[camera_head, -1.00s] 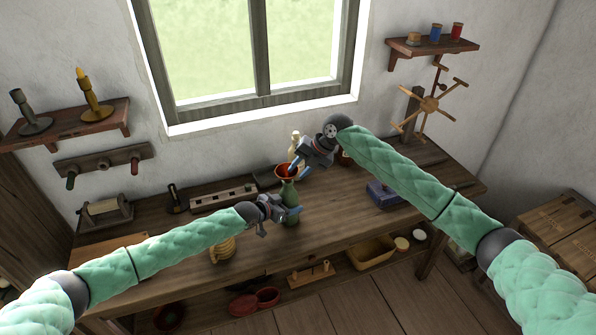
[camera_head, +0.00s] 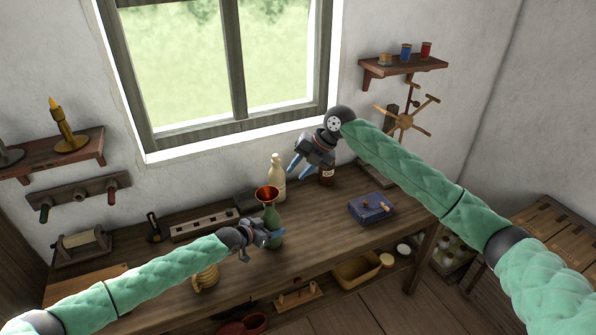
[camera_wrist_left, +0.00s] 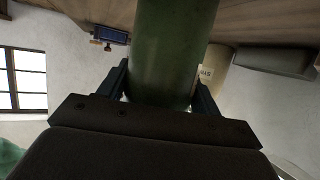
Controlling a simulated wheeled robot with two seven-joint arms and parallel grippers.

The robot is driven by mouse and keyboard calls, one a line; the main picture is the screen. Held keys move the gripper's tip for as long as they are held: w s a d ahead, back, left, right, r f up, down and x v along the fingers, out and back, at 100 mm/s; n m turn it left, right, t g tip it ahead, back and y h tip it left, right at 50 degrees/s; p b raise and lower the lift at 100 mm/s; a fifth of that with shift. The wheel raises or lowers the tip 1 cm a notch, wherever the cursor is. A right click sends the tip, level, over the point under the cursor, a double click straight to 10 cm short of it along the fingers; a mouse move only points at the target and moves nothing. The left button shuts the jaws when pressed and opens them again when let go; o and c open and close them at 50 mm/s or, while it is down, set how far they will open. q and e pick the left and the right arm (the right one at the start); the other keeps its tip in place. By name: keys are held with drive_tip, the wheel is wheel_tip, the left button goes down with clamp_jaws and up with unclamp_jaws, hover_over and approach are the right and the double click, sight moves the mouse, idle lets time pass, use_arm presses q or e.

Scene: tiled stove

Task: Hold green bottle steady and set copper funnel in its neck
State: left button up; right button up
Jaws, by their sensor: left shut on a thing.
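The green bottle (camera_head: 271,217) stands upright on the workbench, and the copper funnel (camera_head: 267,192) sits upright in its neck. My left gripper (camera_head: 270,236) is shut around the bottle's body from the left. In the left wrist view the green bottle (camera_wrist_left: 172,50) fills the space between my left gripper's two fingers (camera_wrist_left: 163,92); the funnel is outside that view. My right gripper (camera_head: 298,168) is above and right of the funnel, apart from it, with its blue fingers spread and nothing between them.
A blue box (camera_head: 372,208) lies on the bench (camera_head: 325,225) to the right.

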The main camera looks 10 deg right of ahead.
use_arm(q)
drive_tip(key=o, duration=1.5)
